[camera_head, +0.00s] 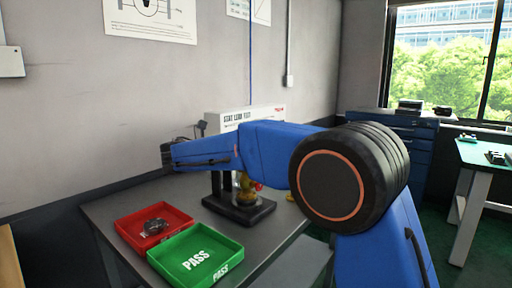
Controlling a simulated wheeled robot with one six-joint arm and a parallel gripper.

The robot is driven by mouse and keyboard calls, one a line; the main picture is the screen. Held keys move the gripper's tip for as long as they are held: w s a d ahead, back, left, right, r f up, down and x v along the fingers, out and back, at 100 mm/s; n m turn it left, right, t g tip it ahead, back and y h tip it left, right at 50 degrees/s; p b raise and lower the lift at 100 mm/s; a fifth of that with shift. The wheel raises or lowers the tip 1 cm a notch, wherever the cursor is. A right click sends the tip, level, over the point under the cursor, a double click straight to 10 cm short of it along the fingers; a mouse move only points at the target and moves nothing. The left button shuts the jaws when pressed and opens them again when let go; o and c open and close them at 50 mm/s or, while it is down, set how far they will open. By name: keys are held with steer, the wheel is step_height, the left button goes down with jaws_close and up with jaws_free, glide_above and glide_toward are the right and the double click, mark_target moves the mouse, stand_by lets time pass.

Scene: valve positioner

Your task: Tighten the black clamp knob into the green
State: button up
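A test stand with a black base (240,208) stands on the grey table, partly behind my blue arm. A small brass-coloured part with red and yellow on it (246,190) sits on the stand. The black clamp knob cannot be made out; the stand's upper part is hidden by my arm. No green mark on the stand can be made out. My arm reaches left across the picture in front of the stand, and my gripper's fingers cannot be seen.
A green PASS tray (196,258) looks empty. A red tray (128,229) beside it holds a dark part (155,227). A white leak-test box (240,113) stands behind my arm. A blue cabinet (400,135) and a green-topped bench (478,157) are at right.

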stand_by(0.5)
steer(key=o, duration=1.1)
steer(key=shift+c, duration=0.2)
